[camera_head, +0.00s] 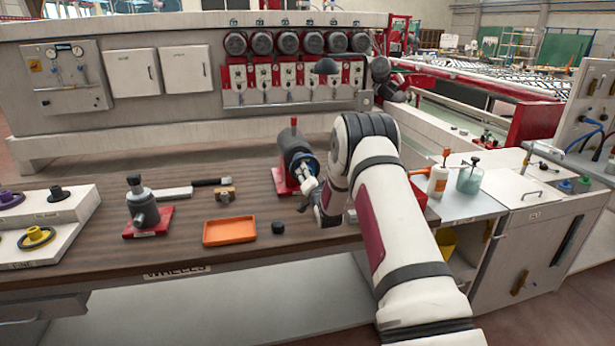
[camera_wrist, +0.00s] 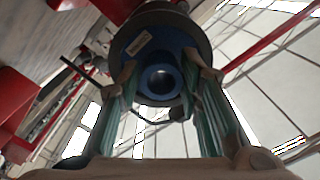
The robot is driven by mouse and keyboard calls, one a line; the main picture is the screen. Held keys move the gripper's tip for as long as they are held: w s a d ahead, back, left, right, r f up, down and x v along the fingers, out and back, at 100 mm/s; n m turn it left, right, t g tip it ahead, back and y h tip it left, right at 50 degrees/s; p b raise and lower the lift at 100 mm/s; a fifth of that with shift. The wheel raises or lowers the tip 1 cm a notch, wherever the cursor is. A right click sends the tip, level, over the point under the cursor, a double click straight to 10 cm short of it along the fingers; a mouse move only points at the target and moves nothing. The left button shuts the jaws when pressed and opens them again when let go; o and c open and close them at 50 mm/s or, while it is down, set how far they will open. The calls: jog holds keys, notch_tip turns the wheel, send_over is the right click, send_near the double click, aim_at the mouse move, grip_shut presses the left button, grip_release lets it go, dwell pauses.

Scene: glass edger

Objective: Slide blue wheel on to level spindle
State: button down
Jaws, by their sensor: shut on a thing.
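The level spindle (camera_head: 293,148) is a dark horizontal cylinder on a red stand at the middle of the bench in the head view. The blue wheel (camera_head: 311,162) is at its near end, partly hidden by my gripper (camera_head: 304,187). In the wrist view the blue wheel (camera_wrist: 150,49) has a dark rim and a round central bore. My gripper (camera_wrist: 166,79) is shut on its hub, with one finger on each side. The wheel hides the spindle's tip, so I cannot tell whether the bore is around it.
An upright spindle (camera_head: 141,206) on a red base stands at the left. An orange tray (camera_head: 229,231) and a small black cylinder (camera_head: 278,227) lie on the bench. A stepped white rack (camera_head: 75,225) holds yellow and purple wheels. Bottles (camera_head: 438,180) stand at the right.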

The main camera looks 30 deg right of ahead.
jog(key=shift+b+x, duration=3.1)
jog(key=shift+x, duration=0.7)
jog(key=c, duration=1.1)
grip_release()
jog(key=shift+o, duration=0.2)
jog(key=shift+s+f, duration=0.1)
jog(key=v, duration=1.2)
